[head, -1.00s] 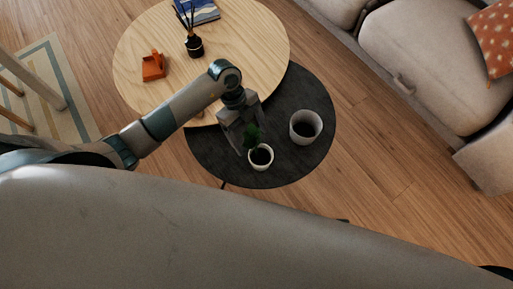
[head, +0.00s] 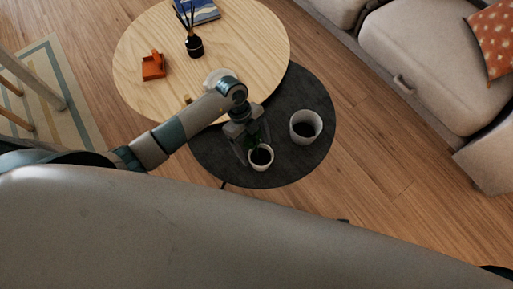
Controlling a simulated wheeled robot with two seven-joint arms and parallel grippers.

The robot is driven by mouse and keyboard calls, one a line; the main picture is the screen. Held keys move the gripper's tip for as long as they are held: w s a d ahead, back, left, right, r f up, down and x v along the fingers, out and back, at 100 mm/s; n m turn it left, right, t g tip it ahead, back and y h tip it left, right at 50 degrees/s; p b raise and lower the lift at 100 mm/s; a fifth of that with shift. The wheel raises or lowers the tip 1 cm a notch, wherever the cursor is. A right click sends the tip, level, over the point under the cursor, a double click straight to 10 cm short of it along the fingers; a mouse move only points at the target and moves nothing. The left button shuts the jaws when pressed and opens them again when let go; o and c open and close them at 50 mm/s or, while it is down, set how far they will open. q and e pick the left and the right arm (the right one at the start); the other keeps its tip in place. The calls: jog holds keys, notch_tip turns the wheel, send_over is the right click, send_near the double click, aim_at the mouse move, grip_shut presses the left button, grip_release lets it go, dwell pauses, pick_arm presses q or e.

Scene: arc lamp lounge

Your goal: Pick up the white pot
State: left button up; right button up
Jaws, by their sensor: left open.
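A small white pot (head: 261,163) with dark soil stands upright on the round black table (head: 290,90). My left gripper (head: 252,148) is open, pointing down at its upper left side, with the fingers on either side of a green plant (head: 250,140) that they mostly hide. I cannot tell whether a finger touches the pot. A larger whitish pot (head: 299,136) with a dark inside stands to the right, apart from the gripper. My right gripper is out of view.
The higher round wooden table (head: 255,45) holds an orange tray (head: 153,68), a black reed diffuser (head: 194,46), blue books (head: 203,12) and a pale round object (head: 214,76) partly behind my arm. A sofa (head: 425,60) stands at the right.

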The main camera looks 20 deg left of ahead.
aim_at(255, 143)
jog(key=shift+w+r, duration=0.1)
pick_arm(q)
jog(key=c, duration=1.4)
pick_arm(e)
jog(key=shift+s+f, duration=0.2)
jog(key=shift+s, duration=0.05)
pick_arm(q)
jog(key=shift+r, duration=0.15)
